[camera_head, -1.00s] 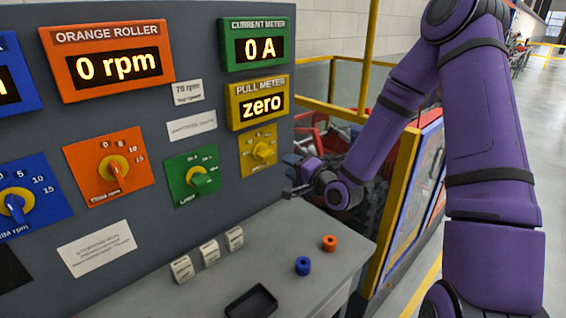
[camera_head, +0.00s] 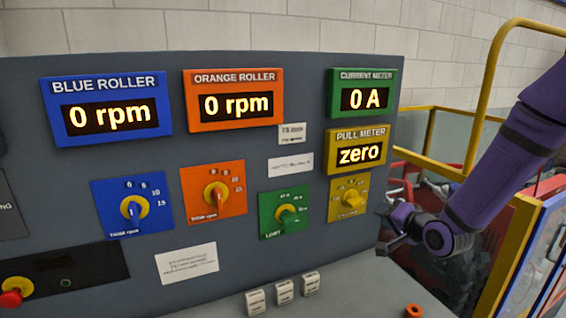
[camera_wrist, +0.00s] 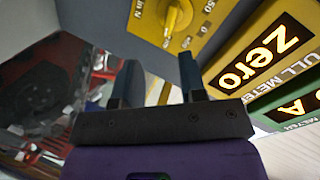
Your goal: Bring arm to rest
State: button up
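My gripper (camera_head: 393,243) is at the right of the head view, at the end of my purple arm, just in front of and below the yellow knob plate (camera_head: 348,198). In the wrist view its two dark fingers (camera_wrist: 160,80) stand apart with nothing between them. The yellow knob (camera_wrist: 176,20) shows ahead of the fingers, apart from them. The pull meter (camera_head: 358,150) reads zero and also shows tilted in the wrist view (camera_wrist: 250,62).
The grey panel carries blue (camera_head: 131,206), orange (camera_head: 213,193) and green (camera_head: 285,214) knob plates. A red button (camera_head: 11,298) is at lower left. White blocks (camera_head: 284,291) and an orange ring (camera_head: 413,311) sit on the bench. A yellow rail (camera_head: 489,75) stands behind my arm.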

jog(key=s+d+r+n+g+h, duration=0.3)
jog(key=s+r+n+g+h, duration=0.25)
jog(key=s+r, duration=0.7)
jog(key=s+r+n+g, duration=0.1)
jog(key=s+r, duration=0.2)
jog(key=s, duration=0.7)
jog(key=s+r+n+g, duration=0.1)
jog(key=s+r, duration=0.3)
jog(key=s, duration=0.6)
jog(key=shift+s+a+g, duration=0.15)
jog(key=shift+a+g, duration=0.1)
jog(key=shift+g, duration=0.2)
